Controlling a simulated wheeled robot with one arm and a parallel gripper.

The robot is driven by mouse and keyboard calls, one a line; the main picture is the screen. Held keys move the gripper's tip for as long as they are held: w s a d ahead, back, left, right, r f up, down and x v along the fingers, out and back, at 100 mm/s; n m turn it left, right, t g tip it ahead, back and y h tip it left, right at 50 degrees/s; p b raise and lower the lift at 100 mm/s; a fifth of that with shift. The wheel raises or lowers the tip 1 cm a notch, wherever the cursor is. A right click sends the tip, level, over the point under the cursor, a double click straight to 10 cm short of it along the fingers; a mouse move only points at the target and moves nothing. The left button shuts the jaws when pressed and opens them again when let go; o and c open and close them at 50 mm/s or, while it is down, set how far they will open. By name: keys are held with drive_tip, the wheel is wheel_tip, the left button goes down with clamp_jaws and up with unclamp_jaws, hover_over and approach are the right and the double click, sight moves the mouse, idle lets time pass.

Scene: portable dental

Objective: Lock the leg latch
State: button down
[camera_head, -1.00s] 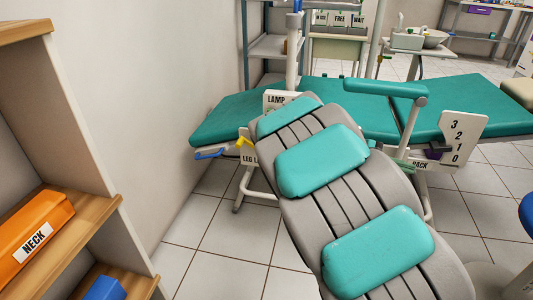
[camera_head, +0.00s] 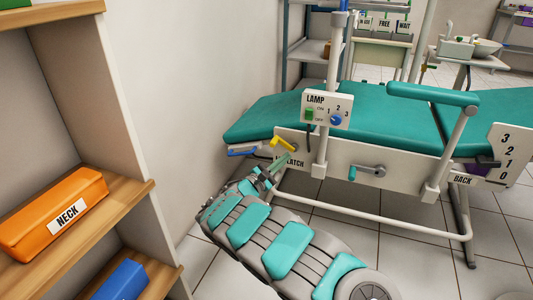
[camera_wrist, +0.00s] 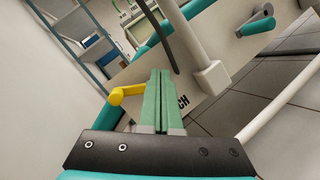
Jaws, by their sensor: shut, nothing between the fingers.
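The yellow latch lever (camera_head: 281,143) sits on the white side panel (camera_head: 385,158) under the leg end of the teal chair. A label ending in "LATCH" (camera_head: 292,162) is just below it, partly hidden by my gripper. My gripper (camera_head: 289,157) is at the panel, just below and right of the lever, its green fingers shut and empty. In the wrist view the lever (camera_wrist: 126,92) is just left of my closed fingertips (camera_wrist: 160,73). They look close to the lever; I cannot tell whether they touch it.
A blue lever (camera_head: 240,151) is left of the yellow one. The lamp post with its control box (camera_head: 327,110) stands close to the right. A crank (camera_head: 368,171) is farther right. A wooden shelf with an orange NECK box (camera_head: 62,213) is at the left.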

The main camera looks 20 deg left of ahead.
drive_tip(key=s+a+f+n+t+y, duration=0.1)
drive_tip(key=s+a+f+y, duration=0.1)
drive_tip(key=a, duration=0.4)
drive_tip(key=s+a+f+n+t+y, duration=0.1)
drive_tip(key=a+f+n+y, duration=0.1)
drive_tip(key=a+f, duration=0.2)
drive_tip(key=shift+s+a+f+y, duration=0.25)
drive_tip(key=shift+s+a+y, duration=0.15)
drive_tip(key=shift+a, duration=0.8)
drive_tip(key=shift+w, duration=0.1)
drive_tip(key=w+d+r, duration=0.5)
drive_tip(key=w, duration=0.4)
drive_tip(key=shift+b, duration=0.45)
drive_tip(key=shift+w, duration=0.1)
